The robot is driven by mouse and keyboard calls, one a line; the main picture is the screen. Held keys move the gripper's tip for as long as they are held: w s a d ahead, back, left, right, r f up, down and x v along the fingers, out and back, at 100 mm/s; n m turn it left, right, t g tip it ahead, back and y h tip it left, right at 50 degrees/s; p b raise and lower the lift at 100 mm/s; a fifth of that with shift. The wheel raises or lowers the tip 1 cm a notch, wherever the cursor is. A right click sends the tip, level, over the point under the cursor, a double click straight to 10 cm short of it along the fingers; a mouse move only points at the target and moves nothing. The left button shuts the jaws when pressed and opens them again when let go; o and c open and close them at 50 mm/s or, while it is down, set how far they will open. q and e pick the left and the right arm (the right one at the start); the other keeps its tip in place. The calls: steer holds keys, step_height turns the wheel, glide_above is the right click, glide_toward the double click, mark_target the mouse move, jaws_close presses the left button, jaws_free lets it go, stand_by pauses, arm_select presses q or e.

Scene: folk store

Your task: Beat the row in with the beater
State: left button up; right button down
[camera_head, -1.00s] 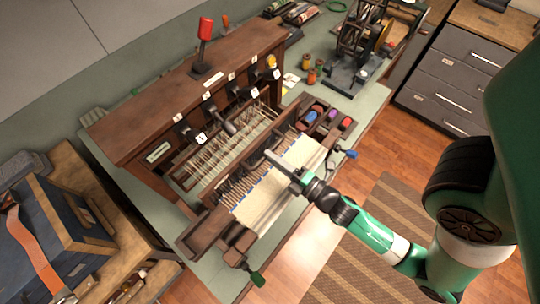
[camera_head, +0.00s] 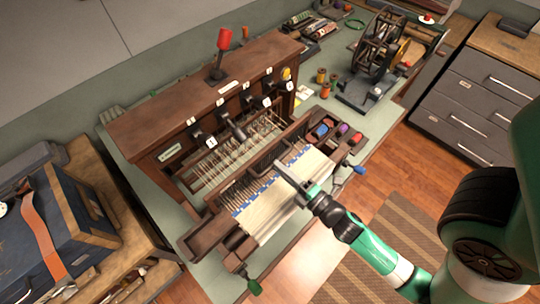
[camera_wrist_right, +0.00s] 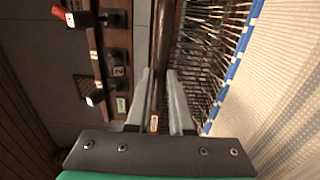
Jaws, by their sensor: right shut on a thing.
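The loom (camera_head: 205,237) is a dark wooden frame on the bench, with pale woven cloth (camera_head: 262,220) at its front and a blue row (camera_head: 250,202) along the cloth's back edge. My right gripper (camera_head: 281,166) reaches over the cloth from the right. In the right wrist view its fingers (camera_wrist_right: 159,100) are shut on a dark wooden bar, seemingly the beater (camera_wrist_right: 161,40). The blue row (camera_wrist_right: 232,70) runs to the right of the bar there, with bare threads between them. The left gripper is not in view.
Levers with numbered tags stand on the wooden cabinet (camera_head: 160,130) behind the loom, with a red-topped handle (camera_head: 224,40). A winding wheel (camera_head: 378,50) stands at the back right. A blue case (camera_head: 50,235) sits at left.

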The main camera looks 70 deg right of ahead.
mark_target(265, 155)
steer(key=p+x, duration=0.2)
steer(key=x, duration=0.5)
steer(key=shift+c, duration=2)
jaws_free()
steer(key=b+v, duration=0.2)
steer(key=v, duration=0.6)
steer(key=shift+b, duration=0.4)
